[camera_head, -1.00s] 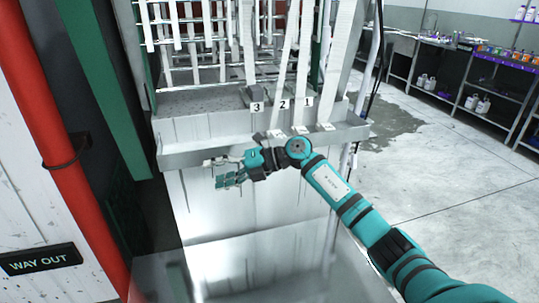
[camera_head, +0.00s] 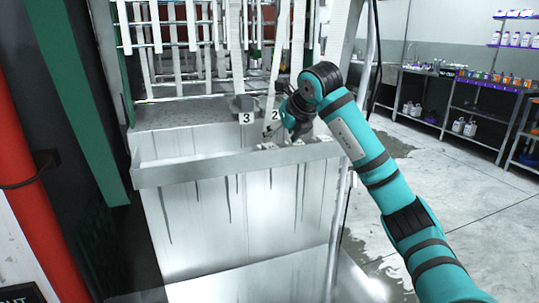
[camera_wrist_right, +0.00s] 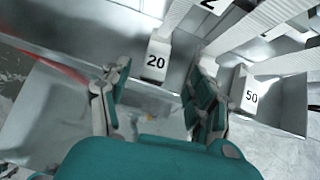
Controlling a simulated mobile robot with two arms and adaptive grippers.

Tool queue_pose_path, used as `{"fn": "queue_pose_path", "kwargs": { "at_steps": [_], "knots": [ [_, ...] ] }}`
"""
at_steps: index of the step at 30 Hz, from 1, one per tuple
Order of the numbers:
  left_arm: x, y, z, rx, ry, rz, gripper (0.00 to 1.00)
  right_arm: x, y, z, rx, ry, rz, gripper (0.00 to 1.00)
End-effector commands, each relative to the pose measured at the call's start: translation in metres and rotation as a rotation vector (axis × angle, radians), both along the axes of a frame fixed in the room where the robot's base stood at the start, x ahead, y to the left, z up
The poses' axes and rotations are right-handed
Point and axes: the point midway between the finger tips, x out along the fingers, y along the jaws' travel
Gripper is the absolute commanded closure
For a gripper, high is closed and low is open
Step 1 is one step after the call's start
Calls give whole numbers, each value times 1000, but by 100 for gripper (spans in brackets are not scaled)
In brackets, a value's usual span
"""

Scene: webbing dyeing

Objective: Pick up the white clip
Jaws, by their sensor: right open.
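A white clip marked 20 (camera_wrist_right: 157,60) stands at the metal trough's edge, between and just beyond my right gripper's fingertips in the right wrist view. A second white clip marked 50 (camera_wrist_right: 243,88) is outside the right finger. In the head view, a small white clip (camera_head: 267,145) shows on the trough's front rim, left of my wrist. My right gripper (camera_wrist_right: 162,80) is open, with nothing held between its fingers. Its fingers are largely hidden by the wrist in the head view. My left gripper is not in view.
The metal trough (camera_head: 190,173) stands below hanging white webbing strips (camera_head: 233,60). Number tags 3 (camera_head: 246,118) and 2 (camera_head: 274,115) sit at its back. A red pipe (camera_head: 40,230) is at left. Shelves (camera_head: 475,110) and open floor lie at right.

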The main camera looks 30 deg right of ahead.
Motion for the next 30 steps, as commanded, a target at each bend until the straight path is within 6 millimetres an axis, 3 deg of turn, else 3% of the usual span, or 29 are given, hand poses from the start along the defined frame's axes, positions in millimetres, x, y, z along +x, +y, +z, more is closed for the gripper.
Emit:
{"fn": "queue_pose_path", "kwargs": {
  "at_steps": [18,27,30],
  "knots": [
    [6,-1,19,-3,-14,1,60,49,-3,-51,3,2,1,38],
    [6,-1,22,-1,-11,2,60,54,-4,-55,1,-1,2,38],
    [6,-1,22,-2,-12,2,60,54,-4,-55,1,-1,2,50]
  ]
}}
